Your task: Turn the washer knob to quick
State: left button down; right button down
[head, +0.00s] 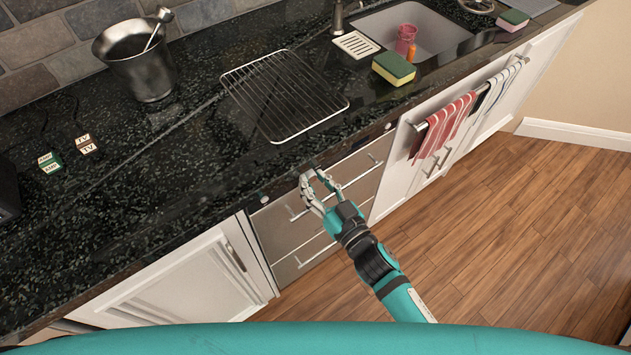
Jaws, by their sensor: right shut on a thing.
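My right gripper (313,176) reaches in from the lower right to the top strip of this front, just below the counter edge. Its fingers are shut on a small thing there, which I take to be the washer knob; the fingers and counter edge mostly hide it. The knob's markings and the setting it points to cannot be read. My left gripper is out of view.
The counter (190,190) overhangs close above my right gripper. A wire rack (283,95), a metal bucket (135,62) and a sponge (394,68) stand on it. Towels (443,127) hang on a rail to the right. The wooden floor (510,220) is clear.

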jog(key=n, duration=0.4)
jog(key=shift+n, duration=0.4)
jog(key=shift+n+b, duration=0.4)
jog(key=shift+n, duration=1.5)
jog(key=c, duration=1)
grip_release()
jog(key=v, duration=1.2)
jog(key=shift+f, duration=0.35)
